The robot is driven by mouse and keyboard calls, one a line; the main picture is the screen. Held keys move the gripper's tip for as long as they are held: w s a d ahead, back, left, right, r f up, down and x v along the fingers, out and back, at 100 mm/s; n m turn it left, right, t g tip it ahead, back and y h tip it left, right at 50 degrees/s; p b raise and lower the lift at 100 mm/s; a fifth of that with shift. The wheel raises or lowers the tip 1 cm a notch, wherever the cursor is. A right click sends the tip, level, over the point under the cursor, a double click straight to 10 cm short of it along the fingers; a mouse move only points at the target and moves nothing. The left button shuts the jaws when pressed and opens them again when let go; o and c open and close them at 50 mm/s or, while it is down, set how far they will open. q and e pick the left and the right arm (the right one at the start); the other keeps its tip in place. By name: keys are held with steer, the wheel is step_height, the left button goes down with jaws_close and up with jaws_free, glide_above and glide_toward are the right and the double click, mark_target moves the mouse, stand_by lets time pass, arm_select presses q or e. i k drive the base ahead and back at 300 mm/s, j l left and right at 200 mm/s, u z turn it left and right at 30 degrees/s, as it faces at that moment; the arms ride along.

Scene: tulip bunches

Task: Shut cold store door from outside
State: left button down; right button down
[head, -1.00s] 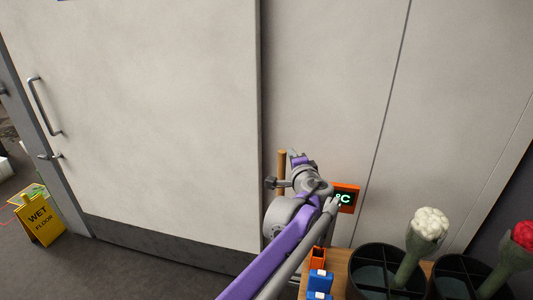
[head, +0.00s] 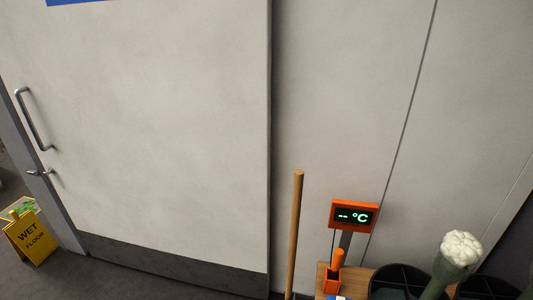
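The cold store door (head: 160,130) is a large pale grey panel with a dark kick plate along its bottom. It fills the left and middle of the head view. A vertical metal pull handle (head: 34,119) and a lever handle (head: 41,172) below it sit near its left edge. The door's left edge lies close to a grey frame post (head: 45,190); I cannot tell whether it is fully against it. Neither of my grippers shows in the head view.
A yellow wet floor sign (head: 32,238) stands on the dark floor at left. A wooden pole (head: 296,230) stands upright right of the door. An orange temperature display (head: 353,216) and black buckets (head: 398,284) with a white flower (head: 460,250) are at lower right.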

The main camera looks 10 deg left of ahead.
mark_target(151, 119)
steer(key=i+j, duration=0.3)
steer(key=j, duration=0.15)
steer(key=i+j, duration=0.35)
steer(key=j+z, duration=0.05)
steer(key=j, duration=0.05)
